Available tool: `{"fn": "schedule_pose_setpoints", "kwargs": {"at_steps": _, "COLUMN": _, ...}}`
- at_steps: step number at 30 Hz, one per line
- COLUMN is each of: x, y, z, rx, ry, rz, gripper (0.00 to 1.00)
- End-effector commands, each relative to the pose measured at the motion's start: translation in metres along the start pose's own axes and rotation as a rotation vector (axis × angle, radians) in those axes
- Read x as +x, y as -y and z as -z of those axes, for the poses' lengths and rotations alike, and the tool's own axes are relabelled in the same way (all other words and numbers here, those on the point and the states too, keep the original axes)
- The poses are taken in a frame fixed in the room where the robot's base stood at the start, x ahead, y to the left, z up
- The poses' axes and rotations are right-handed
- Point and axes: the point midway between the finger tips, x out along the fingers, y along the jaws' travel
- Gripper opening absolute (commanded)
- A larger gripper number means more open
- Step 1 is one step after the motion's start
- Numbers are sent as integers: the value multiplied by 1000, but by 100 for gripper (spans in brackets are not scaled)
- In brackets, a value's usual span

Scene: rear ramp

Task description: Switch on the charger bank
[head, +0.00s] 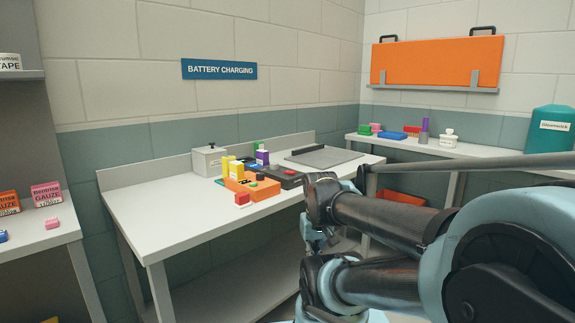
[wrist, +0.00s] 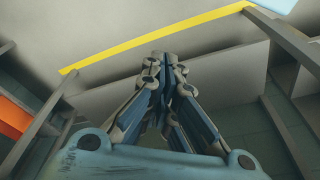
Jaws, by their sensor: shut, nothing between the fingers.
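A bench (head: 140,207) stands under a blue "BATTERY CHARGING" sign (head: 219,69). On it, an orange unit (head: 252,189) with buttons on top has yellow blocks (head: 237,169) behind it. A dark unit (head: 284,177) with a red button sits just to its right. I cannot tell for sure which of these is the charger bank, nor the state of any switch. My gripper (wrist: 163,62) is shut and empty in the wrist view, low near the floor and away from the units. My arm hides part of the bench's right front in the head view.
A side shelf with gauze boxes (head: 46,193) is at left.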

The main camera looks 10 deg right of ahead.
Motion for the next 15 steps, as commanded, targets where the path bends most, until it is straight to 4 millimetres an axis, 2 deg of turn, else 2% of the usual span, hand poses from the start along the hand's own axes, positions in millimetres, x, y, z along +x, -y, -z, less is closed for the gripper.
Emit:
{"fn": "schedule_pose_setpoints", "kwargs": {"at_steps": 11, "x": 0, "y": 0, "z": 0, "rx": -1, "ry": 0, "rz": 0, "gripper": 0}}
{"fn": "schedule_pose_setpoints", "kwargs": {"at_steps": 13, "x": -8, "y": 0, "z": -6, "rx": -12, "ry": -9, "rz": 0, "gripper": 0}}
{"fn": "schedule_pose_setpoints", "kwargs": {"at_steps": 15, "x": -15, "y": 0, "z": 0, "rx": -44, "ry": -6, "rz": -1, "gripper": 0}}
